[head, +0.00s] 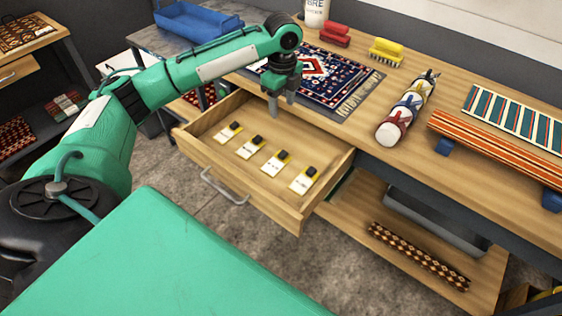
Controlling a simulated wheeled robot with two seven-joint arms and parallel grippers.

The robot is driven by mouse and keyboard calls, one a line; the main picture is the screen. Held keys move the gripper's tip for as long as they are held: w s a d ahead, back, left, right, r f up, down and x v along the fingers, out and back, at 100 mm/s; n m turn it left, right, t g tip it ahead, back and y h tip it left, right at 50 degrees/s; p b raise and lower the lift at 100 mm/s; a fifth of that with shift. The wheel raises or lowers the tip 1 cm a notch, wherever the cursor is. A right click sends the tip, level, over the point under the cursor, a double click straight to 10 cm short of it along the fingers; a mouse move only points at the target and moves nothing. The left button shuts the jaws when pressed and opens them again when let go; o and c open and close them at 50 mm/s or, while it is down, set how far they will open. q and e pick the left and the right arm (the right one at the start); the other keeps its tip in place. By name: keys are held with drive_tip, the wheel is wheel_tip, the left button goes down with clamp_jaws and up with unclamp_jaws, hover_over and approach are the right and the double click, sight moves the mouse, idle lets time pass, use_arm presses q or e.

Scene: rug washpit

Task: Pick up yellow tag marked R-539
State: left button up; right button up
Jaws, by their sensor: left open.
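Several tags lie in a row in the open wooden drawer (190,141). Each has a pale card with small print, a yellow part and a black piece at its upper right end. They are the leftmost tag (226,134), the second tag (244,153), the third tag (271,165) and the rightmost tag (300,184). The print is too small to read, so I cannot tell which one is R-539. My left gripper (281,105) is open and empty, pointing down over the back part of the drawer, behind the tags and apart from them. My right gripper is not in view.
A patterned rug (335,80) lies on the workbench (351,131) behind the drawer. A blue tray (190,24) sits at the back left.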

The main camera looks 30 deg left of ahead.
use_arm(q)
drive_tip(key=b, duration=0.4)
hover_over(282, 152)
wheel_tip(282, 152, down, 5)
wheel_tip(282, 152, down, 8)
drive_tip(key=shift+w+f, duration=0.1)
drive_tip(key=shift+f, duration=0.05)
drive_tip(key=f, duration=0.5)
drive_tip(key=shift+s+b, duration=0.2)
drive_tip(key=shift+b, duration=0.15)
drive_tip(key=shift+f, duration=0.15)
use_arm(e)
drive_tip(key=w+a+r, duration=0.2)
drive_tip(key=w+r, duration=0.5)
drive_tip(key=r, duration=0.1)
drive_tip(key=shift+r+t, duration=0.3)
use_arm(q)
drive_tip(key=c, duration=1)
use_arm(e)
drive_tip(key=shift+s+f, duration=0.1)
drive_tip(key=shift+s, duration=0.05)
